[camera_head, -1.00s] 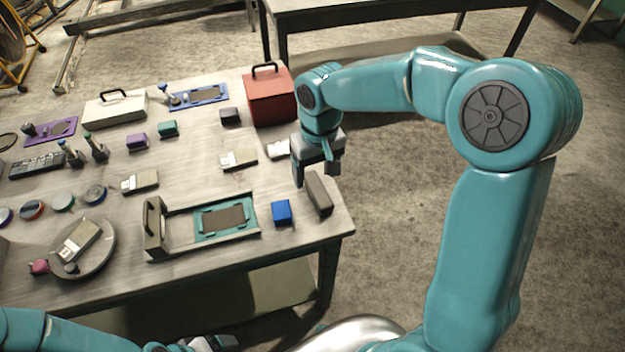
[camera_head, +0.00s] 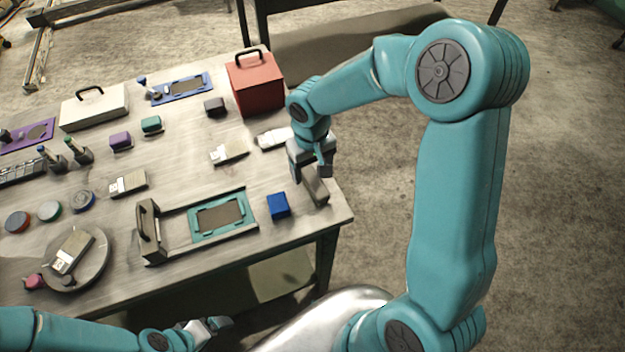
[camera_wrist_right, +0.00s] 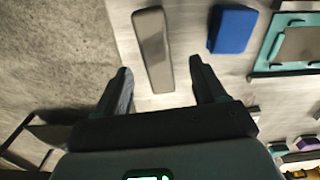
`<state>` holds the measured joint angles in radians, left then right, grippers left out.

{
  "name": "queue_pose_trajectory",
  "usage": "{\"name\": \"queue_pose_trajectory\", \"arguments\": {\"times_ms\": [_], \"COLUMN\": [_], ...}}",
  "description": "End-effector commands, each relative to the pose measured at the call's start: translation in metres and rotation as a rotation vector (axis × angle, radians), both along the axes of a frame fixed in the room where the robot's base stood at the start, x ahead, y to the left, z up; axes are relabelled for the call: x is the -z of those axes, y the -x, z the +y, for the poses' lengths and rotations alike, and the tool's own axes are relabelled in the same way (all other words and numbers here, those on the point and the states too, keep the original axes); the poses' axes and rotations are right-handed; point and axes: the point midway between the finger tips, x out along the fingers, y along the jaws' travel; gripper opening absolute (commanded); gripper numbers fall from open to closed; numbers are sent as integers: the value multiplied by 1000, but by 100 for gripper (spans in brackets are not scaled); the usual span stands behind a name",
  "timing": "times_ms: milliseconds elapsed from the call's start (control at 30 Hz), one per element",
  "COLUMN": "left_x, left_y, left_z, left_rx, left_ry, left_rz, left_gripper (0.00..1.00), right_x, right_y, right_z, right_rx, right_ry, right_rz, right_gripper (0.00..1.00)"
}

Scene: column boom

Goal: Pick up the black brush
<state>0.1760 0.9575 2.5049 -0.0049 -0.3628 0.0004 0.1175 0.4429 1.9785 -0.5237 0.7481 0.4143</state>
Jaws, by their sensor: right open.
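A long dark grey bar (camera_head: 316,188) lies near the right edge of the table and looks most like the black brush; I see no bristles on it. In the head view, my right gripper (camera_head: 311,176) hides its far part. In the right wrist view, the bar (camera_wrist_right: 153,48) lies ahead, its near end between the fingertips in the picture. My right gripper (camera_wrist_right: 161,68) is open and empty, its fingers on either side. I cannot tell its height above the table. My left gripper (camera_head: 207,328) is low at the bottom, away from the bar; its jaws are unclear.
A blue block (camera_head: 278,205) sits just left of the bar, close to one finger's side. A teal frame (camera_head: 190,226) and a grey handled holder (camera_head: 150,232) stand farther left. The table edge is close on the right.

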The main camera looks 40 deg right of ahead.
Motion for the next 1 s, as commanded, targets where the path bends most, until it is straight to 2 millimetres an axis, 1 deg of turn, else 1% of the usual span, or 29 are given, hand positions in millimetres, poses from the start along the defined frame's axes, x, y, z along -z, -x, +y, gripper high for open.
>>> {"name": "queue_pose_trajectory", "arguments": {"times_ms": [67,233,333,433,633,667,700,767,800,833,1000], "left_x": [-3,-13,-12,-12,-12,-12,-12,-12,-12,-12,-12], "left_y": [0,0,0,0,0,0,0,0,0,0,0], "left_z": [0,0,0,0,0,0,0,0,0,0,0], "left_rx": [0,0,0,0,0,0,0,0,0,0,0], "left_ry": [0,0,0,0,0,0,0,0,0,0,0], "left_rz": [0,0,0,0,0,0,0,0,0,0,0], "left_gripper": [89,89,89,89,89,89,89,89,89,89,89], "right_x": [6,33,47,53,53,53,53,53,53,53,53], "right_y": [0,0,-1,-3,-3,-3,-3,-3,-3,-3,-3], "right_z": [-1,-4,-3,-3,-3,-3,-3,-3,-3,-3,-3], "right_rx": [0,-1,-2,0,0,0,0,0,0,0,-1], "right_ry": [1,-1,-1,-1,-1,-1,-1,-1,-1,-1,-1], "right_rz": [3,7,4,1,0,0,0,0,0,0,0], "right_gripper": [70,70,70,70,70,60,47,28,15,12,12]}}
